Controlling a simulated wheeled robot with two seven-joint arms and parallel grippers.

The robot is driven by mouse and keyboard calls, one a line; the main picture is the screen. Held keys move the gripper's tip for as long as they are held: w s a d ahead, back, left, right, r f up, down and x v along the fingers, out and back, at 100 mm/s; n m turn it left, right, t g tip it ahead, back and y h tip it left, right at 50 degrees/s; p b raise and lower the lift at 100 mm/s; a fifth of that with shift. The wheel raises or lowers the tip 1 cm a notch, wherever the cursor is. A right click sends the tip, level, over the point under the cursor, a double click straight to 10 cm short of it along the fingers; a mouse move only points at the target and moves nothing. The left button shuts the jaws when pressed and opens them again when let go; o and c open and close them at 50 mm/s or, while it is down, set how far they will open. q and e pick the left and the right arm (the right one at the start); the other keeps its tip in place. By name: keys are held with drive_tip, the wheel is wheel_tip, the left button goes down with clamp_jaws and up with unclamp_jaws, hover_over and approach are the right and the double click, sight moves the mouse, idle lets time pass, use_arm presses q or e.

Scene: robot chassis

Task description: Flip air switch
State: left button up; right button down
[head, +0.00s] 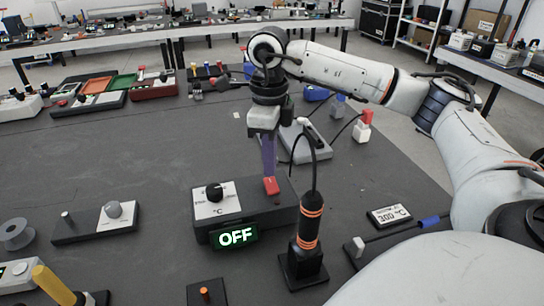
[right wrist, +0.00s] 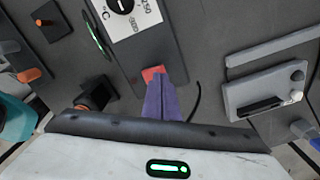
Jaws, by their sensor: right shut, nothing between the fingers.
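A dark control box (head: 262,215) stands on the table in the middle of the head view. It carries a white dial plate with a black knob (head: 215,192), a red switch (head: 272,186) and a display (head: 234,237) lit "OFF". My right gripper (head: 269,174) points down with its purple fingers shut and empty. The fingertips are right at the red switch; whether they touch it I cannot tell. In the right wrist view the fingers (right wrist: 158,85) partly cover the red switch (right wrist: 152,73). My left gripper is not in view.
A black and orange tool (head: 310,225) stands upright in a holder close in front of the box. A grey device (head: 308,150) with a cable lies behind. A "300 °C" sign (head: 389,216) is at right. A two-knob block (head: 95,224) is at left. The table's left middle is clear.

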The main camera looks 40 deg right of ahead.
sight(270, 180)
drive_tip(key=shift+r+p, duration=1.7)
drive_tip(key=shift+r, duration=0.65)
drive_tip(key=shift+f, duration=0.1)
